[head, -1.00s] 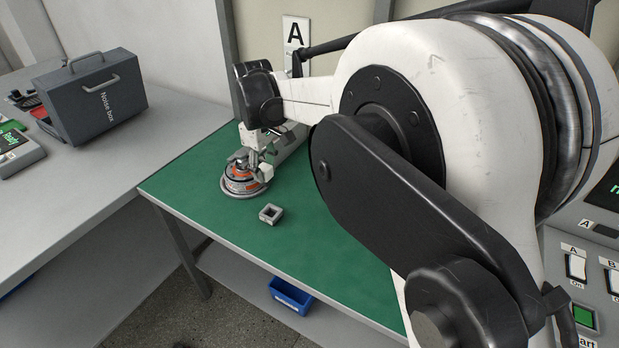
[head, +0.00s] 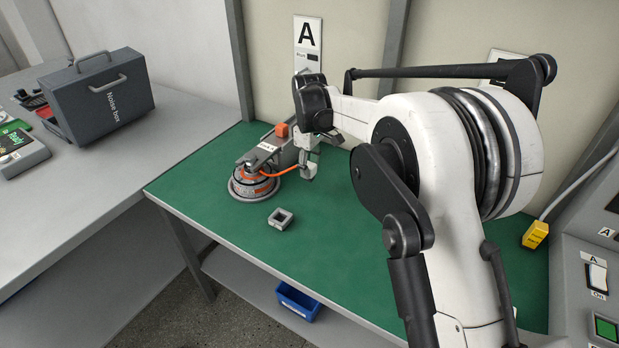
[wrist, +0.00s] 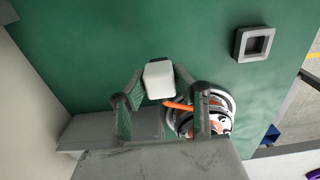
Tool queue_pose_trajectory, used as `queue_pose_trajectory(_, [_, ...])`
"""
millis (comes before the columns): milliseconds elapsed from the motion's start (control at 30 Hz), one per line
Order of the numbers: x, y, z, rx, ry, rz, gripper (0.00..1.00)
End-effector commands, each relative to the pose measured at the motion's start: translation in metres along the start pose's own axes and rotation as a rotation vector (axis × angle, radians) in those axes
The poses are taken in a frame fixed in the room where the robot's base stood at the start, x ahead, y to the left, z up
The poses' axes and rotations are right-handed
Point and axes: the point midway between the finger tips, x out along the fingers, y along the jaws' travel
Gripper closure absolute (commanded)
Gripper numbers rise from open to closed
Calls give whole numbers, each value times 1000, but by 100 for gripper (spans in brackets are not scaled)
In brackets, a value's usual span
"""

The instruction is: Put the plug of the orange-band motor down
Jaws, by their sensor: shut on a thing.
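The orange-band motor (head: 254,184) sits on its round grey base at the left part of the green table. In the wrist view it (wrist: 222,122) is partly hidden behind a finger. My gripper (head: 309,168) is to the right of the motor, above the table. Its fingers are shut on the pale plug (wrist: 159,81), which shows between the fingertips in the wrist view. An orange cable (head: 285,172) runs from the motor to the plug. The plug's height above the table is hard to tell.
A small square grey frame (head: 281,218) lies on the green table (head: 340,250) in front of the motor; it also shows in the wrist view (wrist: 254,44). A grey fixture (head: 262,150) stands behind the motor. The noise box (head: 103,100) is on the left bench. Table front is clear.

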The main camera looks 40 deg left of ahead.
Motion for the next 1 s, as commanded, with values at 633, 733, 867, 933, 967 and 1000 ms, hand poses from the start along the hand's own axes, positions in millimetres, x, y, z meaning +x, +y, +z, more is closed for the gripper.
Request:
queue_pose_trajectory(633, [41,1,0,0,0,0,100])
queue_pose_trajectory(733, [44,1,0,0,0,0,100])
queue_pose_trajectory(867, [44,1,0,0,0,0,62])
queue_pose_trajectory(933, [44,1,0,0,0,0,54])
queue_pose_trajectory(967, [44,1,0,0,0,0,54])
queue_pose_trajectory(1000, [44,1,0,0,0,0,54])
